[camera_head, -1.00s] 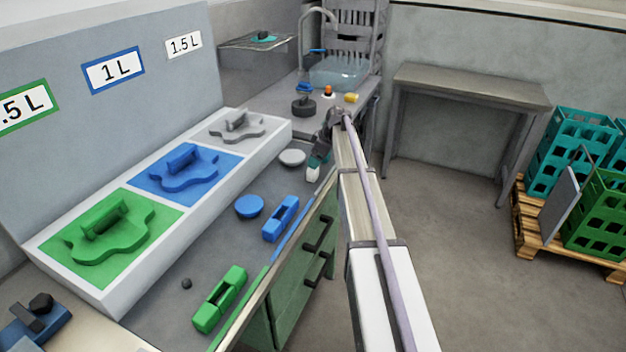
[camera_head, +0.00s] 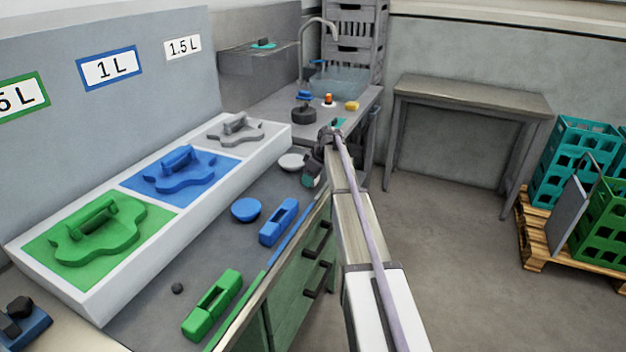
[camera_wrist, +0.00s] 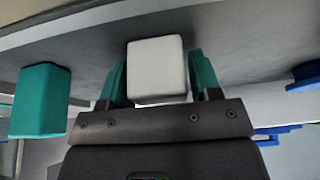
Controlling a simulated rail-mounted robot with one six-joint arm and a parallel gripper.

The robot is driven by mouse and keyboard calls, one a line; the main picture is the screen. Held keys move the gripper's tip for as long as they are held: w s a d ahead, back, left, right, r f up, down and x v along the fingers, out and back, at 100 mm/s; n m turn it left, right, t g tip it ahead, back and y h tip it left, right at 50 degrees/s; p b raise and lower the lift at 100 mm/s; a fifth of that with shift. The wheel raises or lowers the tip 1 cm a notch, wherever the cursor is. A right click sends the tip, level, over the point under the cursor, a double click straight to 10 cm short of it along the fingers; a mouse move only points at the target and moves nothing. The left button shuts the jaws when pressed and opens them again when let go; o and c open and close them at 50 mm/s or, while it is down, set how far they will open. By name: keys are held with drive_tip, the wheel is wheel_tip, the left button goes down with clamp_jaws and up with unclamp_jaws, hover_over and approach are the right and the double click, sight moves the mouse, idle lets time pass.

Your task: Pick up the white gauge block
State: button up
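The white gauge block (camera_wrist: 157,67) is a pale box between the two teal fingers of my gripper (camera_wrist: 159,80) in the wrist view. The fingers lie close along its left and right sides; I cannot tell whether they press on it. In the head view my gripper (camera_head: 311,178) is low over the counter beside the white disc (camera_head: 291,162), near the front edge. The block is mostly or wholly hidden by the gripper there.
A blue block (camera_head: 278,222) and blue disc (camera_head: 246,209) lie nearer on the counter, then a green block (camera_head: 211,306) and a small dark knob (camera_head: 177,288). The white-framed tray (camera_head: 120,300) runs along the back. A teal block (camera_wrist: 40,100) shows left in the wrist view.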

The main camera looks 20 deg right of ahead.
drive_tip(key=c, duration=0.6)
wheel_tip(320, 180, up, 10)
drive_tip(key=p, duration=1)
drive_tip(key=shift+r, duration=0.15)
